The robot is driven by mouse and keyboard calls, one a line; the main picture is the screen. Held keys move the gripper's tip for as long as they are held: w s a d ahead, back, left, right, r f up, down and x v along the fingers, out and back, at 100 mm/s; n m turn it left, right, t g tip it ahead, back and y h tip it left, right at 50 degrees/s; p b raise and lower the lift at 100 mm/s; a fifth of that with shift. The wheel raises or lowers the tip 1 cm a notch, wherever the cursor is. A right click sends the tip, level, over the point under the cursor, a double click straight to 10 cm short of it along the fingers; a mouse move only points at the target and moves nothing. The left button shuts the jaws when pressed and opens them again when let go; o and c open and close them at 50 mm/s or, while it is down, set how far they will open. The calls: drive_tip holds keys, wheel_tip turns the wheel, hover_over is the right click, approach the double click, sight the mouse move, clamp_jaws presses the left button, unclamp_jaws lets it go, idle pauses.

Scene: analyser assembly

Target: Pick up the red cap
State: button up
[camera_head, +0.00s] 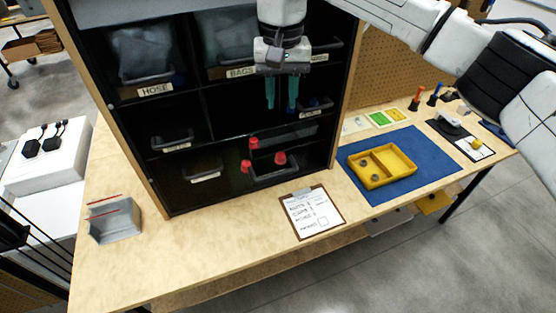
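Several small red things show low in the black cabinet. One red cap (280,158) sits at the right, by a dark bin. Another red cap (246,166) is to its left, and a third red cap (254,143) is a little higher. Whether they are loose or sit on something is too small to tell. My gripper (282,92) hangs with its teal fingers pointing down, in front of the cabinet and above the red caps in the picture. The fingers are apart with nothing between them.
The cabinet has labelled compartments with bins, one marked HOSE (154,89). A clipboard (312,212) lies on the wooden table before it. A yellow tray (362,176) rests on a blue mat (420,160) at right. A grey bin (115,222) stands left.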

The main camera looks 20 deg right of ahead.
wheel_tip(320, 180, down, 15)
drive_tip(key=shift+w+f+b, duration=0.1)
drive_tip(key=shift+f+b, duration=0.1)
drive_tip(key=shift+b, duration=0.55)
drive_tip(key=shift+c, duration=0.5)
clamp_jaws()
drive_tip(key=shift+r, duration=0.15)
